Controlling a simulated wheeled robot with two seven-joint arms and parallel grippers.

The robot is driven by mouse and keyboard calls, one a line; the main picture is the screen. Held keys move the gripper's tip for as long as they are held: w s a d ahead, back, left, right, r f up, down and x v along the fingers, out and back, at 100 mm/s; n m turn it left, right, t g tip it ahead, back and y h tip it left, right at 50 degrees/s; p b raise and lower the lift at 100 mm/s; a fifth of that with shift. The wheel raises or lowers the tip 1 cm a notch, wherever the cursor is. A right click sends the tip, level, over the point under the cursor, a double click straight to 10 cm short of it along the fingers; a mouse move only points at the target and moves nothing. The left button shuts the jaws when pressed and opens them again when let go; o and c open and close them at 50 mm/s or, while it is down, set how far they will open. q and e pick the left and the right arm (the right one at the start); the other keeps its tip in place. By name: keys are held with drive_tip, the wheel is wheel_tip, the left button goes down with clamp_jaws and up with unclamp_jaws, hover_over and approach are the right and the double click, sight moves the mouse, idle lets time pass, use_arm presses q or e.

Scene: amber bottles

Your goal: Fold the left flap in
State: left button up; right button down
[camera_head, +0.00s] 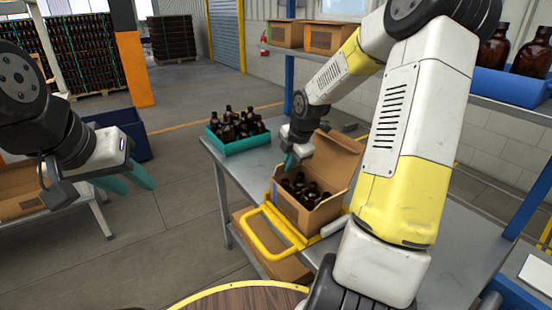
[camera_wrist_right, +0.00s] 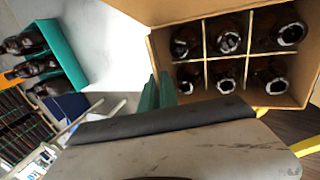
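An open cardboard box (camera_head: 325,212) holds several amber bottles (camera_head: 306,188) in divided cells. One large flap (camera_head: 337,158) stands raised at its back right. In the right wrist view the box's dividers (camera_wrist_right: 204,55) and bottle tops (camera_wrist_right: 228,42) show, with a brown flap (camera_wrist_right: 180,8) along the top. I cannot clearly make out a separate left flap. My right gripper (camera_head: 289,163) is at the box's back left edge, teal fingers pointing down; in the wrist view the fingers (camera_wrist_right: 158,93) are close together beside the box's left wall, with nothing seen between them. My left gripper (camera_head: 138,190) is open and empty, far left of the box.
A teal crate of bottles (camera_head: 238,140) stands left of the box on the grey table (camera_head: 205,146). A yellow frame (camera_head: 262,238) sits at the box's front left. A round wooden top (camera_head: 240,298) is nearest me. A blue crate (camera_head: 510,85) of bottles stands on the right shelf.

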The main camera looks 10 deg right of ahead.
drive_tip(key=shift+s, duration=0.1)
drive_tip(key=shift+s+d+f+t+y, duration=0.1)
drive_tip(key=shift+s+f+t+y, duration=0.2)
drive_tip(key=shift+t, duration=0.75)
drive_tip(key=shift+s+d+f+t+y, duration=0.15)
drive_tip(key=shift+t+y, duration=0.3)
drive_tip(key=shift+t, duration=0.55)
drive_tip(key=shift+s+f+t+y, duration=0.2)
drive_tip(key=shift+s+t+y, duration=0.15)
drive_tip(key=shift+t, duration=0.7)
drive_tip(key=c, duration=1.6)
unclamp_jaws()
drive_tip(key=shift+v, duration=3.85)
